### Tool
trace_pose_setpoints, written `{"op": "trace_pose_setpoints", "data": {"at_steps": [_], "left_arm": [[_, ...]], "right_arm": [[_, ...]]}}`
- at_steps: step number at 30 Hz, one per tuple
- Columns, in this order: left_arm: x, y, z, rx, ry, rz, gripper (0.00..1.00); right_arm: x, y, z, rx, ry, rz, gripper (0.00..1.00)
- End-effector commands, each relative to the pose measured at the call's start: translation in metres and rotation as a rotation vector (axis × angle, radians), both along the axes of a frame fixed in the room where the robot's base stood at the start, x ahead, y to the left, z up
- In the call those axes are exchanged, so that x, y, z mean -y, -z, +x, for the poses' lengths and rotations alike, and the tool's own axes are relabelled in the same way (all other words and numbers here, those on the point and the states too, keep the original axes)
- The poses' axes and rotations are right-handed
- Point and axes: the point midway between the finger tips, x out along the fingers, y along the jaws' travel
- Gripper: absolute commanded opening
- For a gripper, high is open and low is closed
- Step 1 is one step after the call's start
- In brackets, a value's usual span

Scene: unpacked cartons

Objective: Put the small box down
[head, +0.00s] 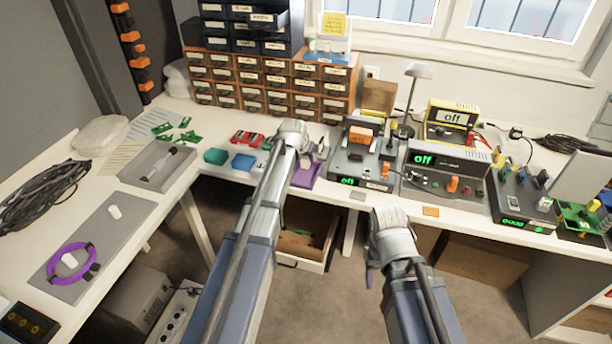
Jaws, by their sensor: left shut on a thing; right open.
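My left gripper (314,152) is over the back part of the bench, its arm reaching up the middle of the head view. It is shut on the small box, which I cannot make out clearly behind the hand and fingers. A small purple open bin (303,177) shows just below the fingers. I cannot tell whether it touches them. My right gripper (371,275) is lower right, in front of the bench edge, open and empty. Its fingers are partly hidden by its own wrist.
A teal bin (215,156) and a blue bin (243,161) stand left of my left arm. A grey instrument (345,167) carrying an orange block (360,135) stands close to its right. Drawer cabinets (225,80) rise behind. An open drawer (300,250) is below the bench.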

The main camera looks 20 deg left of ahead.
Motion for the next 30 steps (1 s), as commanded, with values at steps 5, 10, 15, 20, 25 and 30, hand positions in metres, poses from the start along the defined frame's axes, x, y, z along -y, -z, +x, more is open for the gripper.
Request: {"op": "trace_pose_setpoints", "data": {"at_steps": [5,10,15,20,25,30], "left_arm": [[0.000,0.007,0.000,0.000,0.000,0.000,0.00],[0.000,0.017,0.000,0.000,0.000,0.000,0.00],[0.000,0.038,0.000,0.000,0.000,0.000,0.00],[0.000,0.046,0.000,0.000,0.000,0.000,0.00],[0.000,0.044,0.000,0.000,0.000,0.000,0.00],[0.000,0.048,0.000,0.000,0.000,0.000,0.00]], "right_arm": [[0.000,0.007,0.000,0.000,0.000,0.000,0.50],[0.000,0.017,0.000,0.000,0.000,0.000,0.50],[0.000,0.038,0.000,0.000,-0.001,0.000,0.50],[0.000,0.046,0.000,0.000,-0.001,0.000,0.50],[0.000,0.044,0.000,0.000,-0.001,0.000,0.50],[0.000,0.048,0.000,0.000,-0.001,0.000,0.50]]}}
